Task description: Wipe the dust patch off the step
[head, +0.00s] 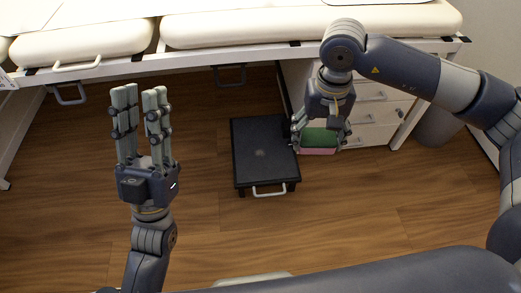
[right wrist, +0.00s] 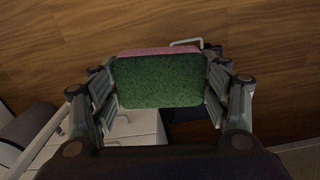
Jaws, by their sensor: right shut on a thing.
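The black step (head: 265,165) stands on the wooden floor below the bed, with a pale handle at its front. A faint greyish dust patch (head: 260,153) shows near the middle of its top. My right gripper (head: 319,140) is shut on a green and pink sponge (head: 319,137), held at the right edge of the step in the head view. In the right wrist view the sponge (right wrist: 160,82) sits between the fingers, its green face toward the camera. Its height above the step is hard to tell. My left gripper (head: 139,98) is open and empty, fingers up, left of the step.
A padded cream bed (head: 310,26) with a metal frame spans the back. A white drawer unit (head: 375,120) stands right of the step, with a grey bin (head: 437,125) beyond it. The wooden floor (head: 330,215) in front of the step is clear.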

